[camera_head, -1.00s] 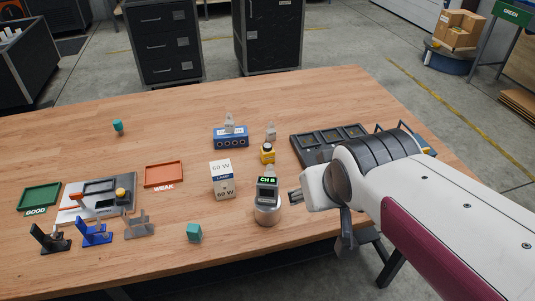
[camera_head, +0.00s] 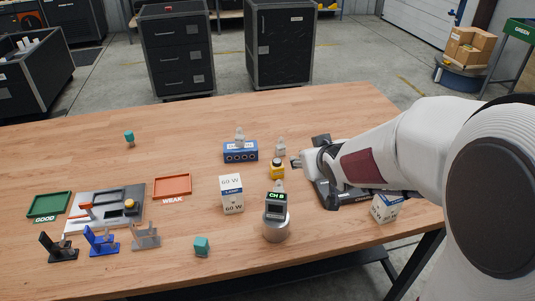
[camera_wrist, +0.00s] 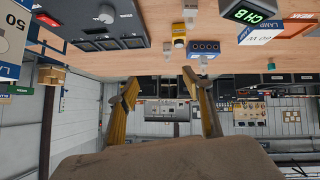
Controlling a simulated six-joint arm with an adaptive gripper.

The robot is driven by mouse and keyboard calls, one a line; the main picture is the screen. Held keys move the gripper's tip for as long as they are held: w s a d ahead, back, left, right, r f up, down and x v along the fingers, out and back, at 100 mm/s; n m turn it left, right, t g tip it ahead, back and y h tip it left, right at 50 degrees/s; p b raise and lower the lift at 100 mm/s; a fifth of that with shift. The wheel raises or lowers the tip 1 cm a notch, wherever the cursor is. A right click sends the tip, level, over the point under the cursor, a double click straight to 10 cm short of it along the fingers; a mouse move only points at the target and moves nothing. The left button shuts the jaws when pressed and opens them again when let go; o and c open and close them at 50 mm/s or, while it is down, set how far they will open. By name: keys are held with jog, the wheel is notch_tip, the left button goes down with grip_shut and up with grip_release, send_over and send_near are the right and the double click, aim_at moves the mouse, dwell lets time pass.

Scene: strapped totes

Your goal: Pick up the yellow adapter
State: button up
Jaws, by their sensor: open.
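The yellow adapter (camera_head: 277,170) is a small yellow block with a dark round top. It stands on the wooden table, just in front of a small clear bulb and right of the blue socket box (camera_head: 240,151). It also shows upright-side-down in the wrist view (camera_wrist: 179,42), near the top centre. My gripper (camera_head: 297,162) is just right of the adapter in the head view, apart from it. In the wrist view my gripper (camera_wrist: 162,82) has its two fingers spread, with nothing between them.
A metal can with a CH B display (camera_head: 276,215) stands in front of the adapter. A lamp box (camera_head: 232,194) is to its left. Another lamp box (camera_head: 385,208) is at right. The table's back left is mostly clear.

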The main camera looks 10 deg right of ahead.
jog(key=w+f+n+t+y, duration=0.1)
jog(key=w+f+y, duration=0.1)
jog(key=w+f, duration=0.45)
jog(key=t+y, duration=0.1)
send_near(278, 161)
jog(key=w, duration=0.2)
jog(key=shift+w+d+f+n+t+y, duration=0.1)
jog(key=shift+f+n+t+y, duration=0.15)
jog(key=shift+f, duration=0.2)
jog(key=shift+d+f+n+t+y, duration=0.1)
jog(key=shift+f+t+y, duration=0.05)
jog(key=shift+f+y, duration=0.25)
jog(key=shift+x, duration=1.3)
jog(key=shift+f, duration=0.1)
jog(key=shift+x, duration=2.55)
